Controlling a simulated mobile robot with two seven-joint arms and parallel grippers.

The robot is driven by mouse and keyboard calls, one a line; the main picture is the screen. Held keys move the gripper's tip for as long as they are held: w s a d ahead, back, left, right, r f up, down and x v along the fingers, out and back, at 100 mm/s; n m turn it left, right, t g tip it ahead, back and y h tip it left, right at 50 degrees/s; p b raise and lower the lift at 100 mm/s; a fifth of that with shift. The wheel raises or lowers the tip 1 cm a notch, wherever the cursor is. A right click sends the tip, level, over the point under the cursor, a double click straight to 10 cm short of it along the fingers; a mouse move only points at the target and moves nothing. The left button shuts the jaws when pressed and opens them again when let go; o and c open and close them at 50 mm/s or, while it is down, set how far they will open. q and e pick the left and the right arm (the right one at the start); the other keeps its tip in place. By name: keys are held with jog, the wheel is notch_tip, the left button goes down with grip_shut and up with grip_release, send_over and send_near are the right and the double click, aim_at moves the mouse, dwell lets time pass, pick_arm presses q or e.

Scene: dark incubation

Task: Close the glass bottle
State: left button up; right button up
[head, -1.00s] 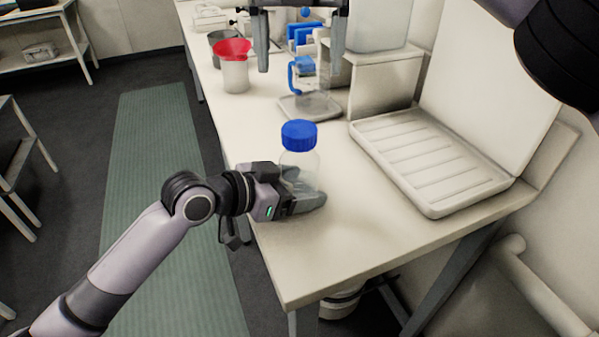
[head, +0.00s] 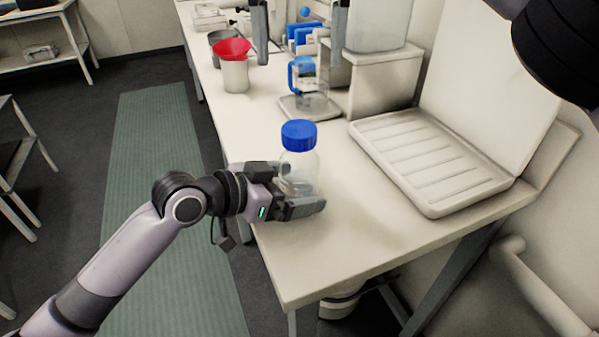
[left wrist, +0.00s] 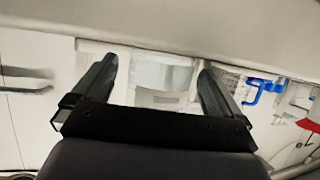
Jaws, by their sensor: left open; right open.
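The clear glass bottle (head: 299,172) stands upright near the table's front left edge, with the blue cap (head: 299,135) sitting on its mouth. I cannot tell how tightly the cap is seated. My left gripper (head: 300,188) is open at the bottle's lower body, with one finger in front of it and the other partly hidden behind it. In the left wrist view, clear glass (left wrist: 162,75) shows between the two spread fingers. My right gripper (head: 300,48) is open and empty at the top of the head view, beyond the bottle, its palm out of view.
A blue-and-clear apparatus (head: 307,80) stands on a small tray behind the bottle. A white cup with a red funnel (head: 233,68) is at the back left. A white ribbed tray (head: 430,165) lies to the right. The table (head: 330,260) is clear in front of the bottle.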

pick_arm(q)
jog(key=shift+v, duration=3)
